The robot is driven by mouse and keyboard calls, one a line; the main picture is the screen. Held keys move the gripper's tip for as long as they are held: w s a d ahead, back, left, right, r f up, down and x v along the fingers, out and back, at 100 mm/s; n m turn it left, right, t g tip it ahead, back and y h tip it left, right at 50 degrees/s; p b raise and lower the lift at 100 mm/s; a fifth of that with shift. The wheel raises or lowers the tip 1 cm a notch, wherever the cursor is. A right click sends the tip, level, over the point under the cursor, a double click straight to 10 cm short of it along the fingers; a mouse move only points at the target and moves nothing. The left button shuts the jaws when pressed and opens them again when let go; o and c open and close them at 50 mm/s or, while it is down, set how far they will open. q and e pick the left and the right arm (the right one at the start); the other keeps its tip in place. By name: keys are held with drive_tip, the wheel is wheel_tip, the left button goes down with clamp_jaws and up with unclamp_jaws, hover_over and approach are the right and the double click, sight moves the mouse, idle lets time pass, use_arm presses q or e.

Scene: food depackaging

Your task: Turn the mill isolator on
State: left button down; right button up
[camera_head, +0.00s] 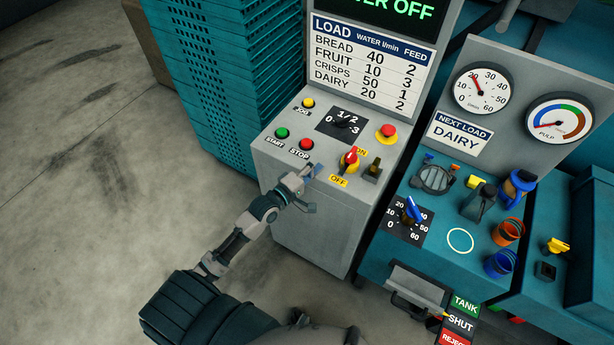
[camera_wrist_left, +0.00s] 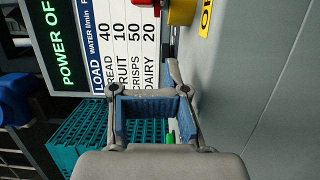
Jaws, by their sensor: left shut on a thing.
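The mill isolator (camera_head: 349,161) is a red and yellow rotary knob on the grey sloping console, with a yellow ON label above right and a yellow OFF label (camera_head: 338,181) below. I cannot make out which label it points to. In the left wrist view the knob (camera_wrist_left: 181,10) is cut by the top edge. My left gripper (camera_head: 314,184) is over the console's front edge, left of and below the knob, apart from it. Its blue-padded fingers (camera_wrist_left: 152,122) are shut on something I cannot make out. My right gripper is not in view.
Start (camera_head: 282,132) and stop (camera_head: 306,144) buttons lie left of the knob. A red button (camera_head: 387,132) and a dark switch (camera_head: 374,168) lie to its right. The screen (camera_head: 395,10) reads "...ER OFF". Teal crates (camera_head: 215,80) stand left; a teal bench (camera_head: 450,215) is right.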

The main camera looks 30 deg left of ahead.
sight(332, 176)
use_arm(q)
drive_tip(key=x, duration=0.3)
drive_tip(key=shift+s+d, duration=0.1)
drive_tip(key=shift+d, duration=0.2)
drive_tip(key=shift+s+d+p, duration=0.1)
drive_tip(key=shift+d+p, duration=0.25)
drive_tip(key=shift+d, duration=0.8)
drive_tip(key=shift+s+d, duration=0.1)
drive_tip(key=shift+d, duration=0.6)
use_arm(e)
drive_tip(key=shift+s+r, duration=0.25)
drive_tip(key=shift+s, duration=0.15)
use_arm(q)
drive_tip(key=shift+a, duration=0.2)
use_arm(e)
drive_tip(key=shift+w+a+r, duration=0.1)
